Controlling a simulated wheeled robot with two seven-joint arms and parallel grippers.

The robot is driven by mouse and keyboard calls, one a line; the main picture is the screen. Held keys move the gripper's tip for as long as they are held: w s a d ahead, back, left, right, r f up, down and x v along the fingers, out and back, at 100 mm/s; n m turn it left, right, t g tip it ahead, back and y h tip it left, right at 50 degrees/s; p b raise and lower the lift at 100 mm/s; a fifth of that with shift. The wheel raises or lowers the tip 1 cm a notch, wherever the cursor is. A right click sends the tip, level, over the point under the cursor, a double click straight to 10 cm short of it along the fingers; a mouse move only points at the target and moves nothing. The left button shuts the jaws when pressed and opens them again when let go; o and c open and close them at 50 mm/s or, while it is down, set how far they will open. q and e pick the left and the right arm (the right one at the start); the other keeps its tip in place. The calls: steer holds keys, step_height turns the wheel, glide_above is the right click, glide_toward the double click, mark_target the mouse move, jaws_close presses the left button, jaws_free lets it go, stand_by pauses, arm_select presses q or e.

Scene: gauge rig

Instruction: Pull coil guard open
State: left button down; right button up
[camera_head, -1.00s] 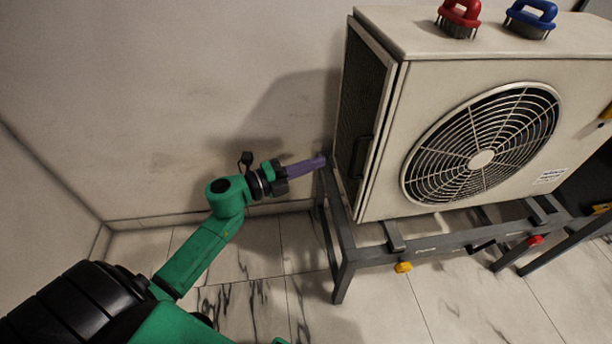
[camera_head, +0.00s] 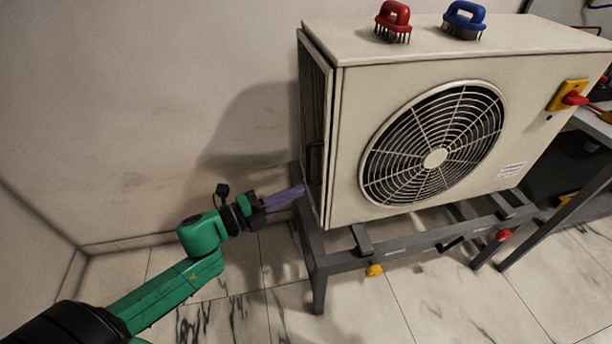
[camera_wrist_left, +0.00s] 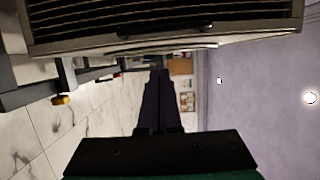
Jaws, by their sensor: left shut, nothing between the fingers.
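The coil guard (camera_head: 313,125) is the dark framed panel on the left side of the beige outdoor unit (camera_head: 445,62). A dark handle (camera_head: 314,160) is on its lower half. A thin dark seam runs between its frame and the housing; I cannot tell whether it stands ajar. My left gripper (camera_head: 300,190) is shut and empty, its purple fingers pointing right, by the guard's lower back corner. Contact cannot be judged. In the left wrist view the slatted guard (camera_wrist_left: 160,17) spans the top, and the dark fingers (camera_wrist_left: 160,73) are together below its edge. My right gripper is out of view.
The unit stands on a grey metal frame (camera_head: 318,265) with a yellow knob (camera_head: 374,270) and a red knob (camera_head: 503,235). A red brush (camera_head: 393,20) and a blue brush (camera_head: 464,20) sit on top. The wall (camera_head: 130,110) is close behind my arm. Floor is clear in front.

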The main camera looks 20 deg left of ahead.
mark_target(323, 168)
arm_select(q)
steer(key=w, duration=0.2)
steer(key=w+d, duration=0.1)
steer(key=w, duration=0.1)
steer(key=w+p, duration=0.1)
steer(key=w, duration=0.1)
steer(key=shift+w+d+r, duration=0.1)
steer(key=shift+w+d, duration=0.2)
steer(key=shift+w, duration=0.05)
steer(key=shift+a, duration=0.25)
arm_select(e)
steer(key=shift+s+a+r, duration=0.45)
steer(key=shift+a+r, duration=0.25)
arm_select(q)
steer(key=shift+d, duration=0.1)
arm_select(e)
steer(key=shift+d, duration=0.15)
